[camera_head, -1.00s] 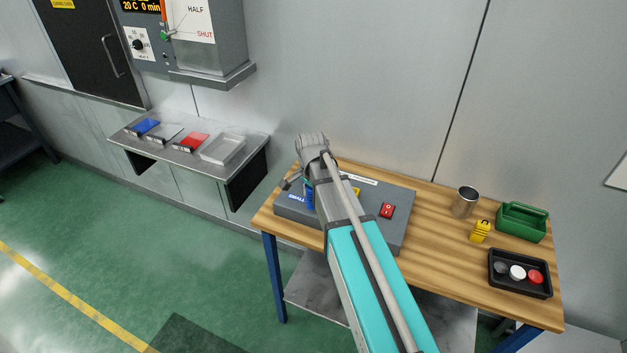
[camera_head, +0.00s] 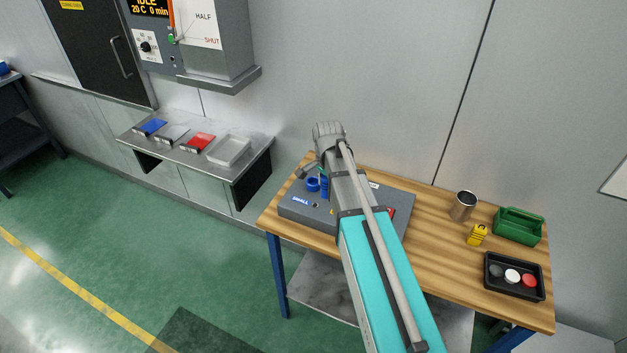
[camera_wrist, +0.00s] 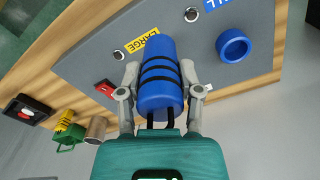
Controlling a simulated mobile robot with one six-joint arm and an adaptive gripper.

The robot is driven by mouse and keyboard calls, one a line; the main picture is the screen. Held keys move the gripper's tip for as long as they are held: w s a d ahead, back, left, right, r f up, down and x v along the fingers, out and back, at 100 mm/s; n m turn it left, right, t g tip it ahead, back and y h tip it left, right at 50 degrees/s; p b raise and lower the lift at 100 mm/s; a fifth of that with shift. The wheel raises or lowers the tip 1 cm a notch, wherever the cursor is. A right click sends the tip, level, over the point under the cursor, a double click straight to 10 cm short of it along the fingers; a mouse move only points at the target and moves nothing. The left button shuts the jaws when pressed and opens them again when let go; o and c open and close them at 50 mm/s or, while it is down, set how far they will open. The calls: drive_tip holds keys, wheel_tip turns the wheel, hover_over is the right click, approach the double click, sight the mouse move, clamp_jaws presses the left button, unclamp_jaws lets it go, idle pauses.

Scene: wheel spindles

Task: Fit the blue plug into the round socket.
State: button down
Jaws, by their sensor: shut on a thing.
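The blue plug (camera_wrist: 158,62) is a cylinder with black bands. My gripper (camera_wrist: 160,84) is shut around it, one finger on each side, in the wrist view. In the head view, a blue part (camera_head: 325,187) shows beside my arm, and the fingers are mostly hidden. A blue open ring (camera_wrist: 234,46), which looks like the round socket, sits on the grey panel (camera_wrist: 215,85) to the right of the plug. The ring also shows in the head view (camera_head: 313,184), left of the blue part. The plug and ring are apart. The plug's far end is over the panel; its height above it is unclear.
On the wooden table's right stand a metal cup (camera_head: 463,206), a yellow block (camera_head: 478,235), a green carrier (camera_head: 518,226) and a black tray (camera_head: 514,291).

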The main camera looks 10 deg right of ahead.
drive_tip(key=d+r+p, duration=0.2)
drive_tip(key=r, duration=0.1)
drive_tip(key=r+p, duration=0.1)
drive_tip(key=shift+w+d+r, duration=0.15)
drive_tip(key=shift+d+r, duration=0.1)
drive_tip(key=shift+d, duration=0.15)
drive_tip(key=w+a+f+b, duration=0.1)
drive_tip(key=w+f+b, duration=0.2)
drive_tip(key=w, duration=0.1)
drive_tip(key=w+a+f+b, duration=0.1)
drive_tip(key=w+f+b, duration=0.2)
drive_tip(key=w, duration=0.1)
drive_tip(key=w+a+f+b, duration=0.2)
drive_tip(key=w+f, duration=0.1)
drive_tip(key=w, duration=0.1)
drive_tip(key=shift+w+b, duration=0.25)
drive_tip(key=shift+b, duration=0.15)
drive_tip(key=shift+f, duration=0.15)
